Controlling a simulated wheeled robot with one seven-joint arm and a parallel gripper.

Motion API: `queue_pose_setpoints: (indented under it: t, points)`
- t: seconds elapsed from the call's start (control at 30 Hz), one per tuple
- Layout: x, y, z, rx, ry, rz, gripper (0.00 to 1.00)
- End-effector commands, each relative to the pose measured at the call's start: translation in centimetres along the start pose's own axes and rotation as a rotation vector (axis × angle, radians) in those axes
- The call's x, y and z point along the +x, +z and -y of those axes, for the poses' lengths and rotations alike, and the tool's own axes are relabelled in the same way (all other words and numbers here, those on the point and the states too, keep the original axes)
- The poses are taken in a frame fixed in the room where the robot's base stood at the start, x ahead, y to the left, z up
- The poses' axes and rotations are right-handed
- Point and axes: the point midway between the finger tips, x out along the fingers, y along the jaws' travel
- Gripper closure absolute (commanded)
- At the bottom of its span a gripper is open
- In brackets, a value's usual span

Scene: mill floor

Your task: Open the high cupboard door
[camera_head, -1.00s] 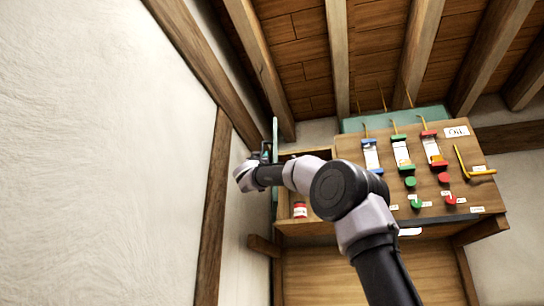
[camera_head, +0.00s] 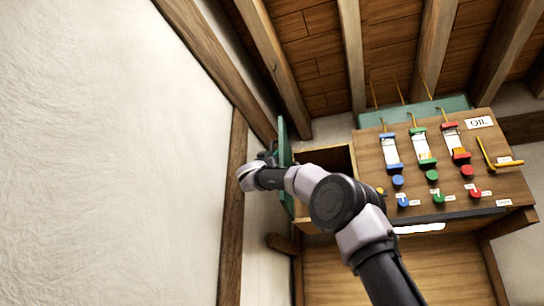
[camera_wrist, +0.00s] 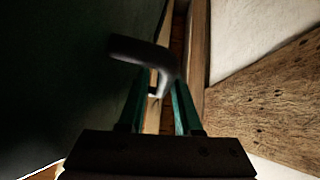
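The cupboard door (camera_head: 284,165) is a green panel, seen nearly edge-on at the left side of the wooden cupboard (camera_head: 298,212). It stands swung out, and the compartment behind it is partly visible. My gripper (camera_head: 266,157) is at the door's left, outer side, mostly hidden by my wrist in the head view. In the wrist view the dark door face fills the left, and a dark curved handle (camera_wrist: 140,48) crosses ahead of the fingertips. My gripper's two teal fingers (camera_wrist: 162,92) are apart, with the handle's end between or just beyond their tips. Firm contact cannot be told.
A board marked OIL (camera_head: 480,122) with coloured valves and gauges stands to the right of the open compartment. A plaster wall (camera_head: 120,160) with a timber post (camera_head: 232,200) is close at the left. Ceiling beams (camera_head: 350,50) run overhead.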

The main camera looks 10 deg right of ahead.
Motion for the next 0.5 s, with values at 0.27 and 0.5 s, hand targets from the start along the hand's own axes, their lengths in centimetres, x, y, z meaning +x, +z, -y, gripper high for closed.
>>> queue_pose_setpoints:
  t: [0.27,0.5]
  points:
    - [-0.2,0.1,0.1,0.001,-0.002,0.002,0.68]
    - [-2.9,0.0,0.1,0.0,-0.005,0.002,0.68]
